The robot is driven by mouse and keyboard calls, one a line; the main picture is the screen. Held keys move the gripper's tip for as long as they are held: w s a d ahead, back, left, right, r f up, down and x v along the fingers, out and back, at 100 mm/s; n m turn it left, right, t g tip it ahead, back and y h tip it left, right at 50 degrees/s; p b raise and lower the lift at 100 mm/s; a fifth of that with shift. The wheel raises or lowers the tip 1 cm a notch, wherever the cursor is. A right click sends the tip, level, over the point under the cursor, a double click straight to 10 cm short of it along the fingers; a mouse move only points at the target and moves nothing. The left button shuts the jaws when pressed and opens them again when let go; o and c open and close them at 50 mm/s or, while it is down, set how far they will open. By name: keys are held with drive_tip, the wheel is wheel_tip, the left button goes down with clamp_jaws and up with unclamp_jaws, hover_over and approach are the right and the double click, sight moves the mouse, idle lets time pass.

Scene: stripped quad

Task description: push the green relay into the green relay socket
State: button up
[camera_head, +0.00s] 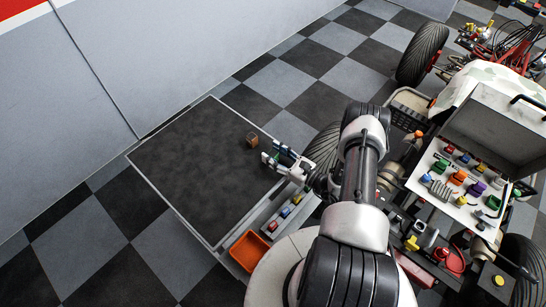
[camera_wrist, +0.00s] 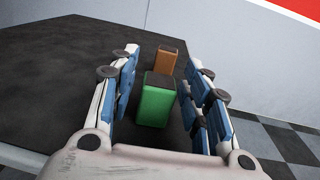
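The green relay (camera_wrist: 156,104) is an upright block with a dark top, standing between my gripper's two fingers in the wrist view. My gripper (camera_wrist: 158,80) is open around it, with a narrow gap on either side. In the head view my gripper (camera_head: 274,157) is low over the right part of a dark table top, and the green relay is mostly hidden by the fingers. On the quad at right, a pale panel (camera_head: 447,187) carries several coloured parts, green ones among them. I cannot tell which one is the green relay socket.
A brown-orange block (camera_head: 252,140) stands just beyond the green relay; it also shows in the wrist view (camera_wrist: 166,64). The dark table top (camera_head: 190,170) is otherwise largely clear. A grey holder (camera_head: 270,226) with several coloured pieces and an orange tray (camera_head: 249,250) lie at its near right edge.

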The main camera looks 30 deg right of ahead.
drive_tip(key=c, duration=0.8)
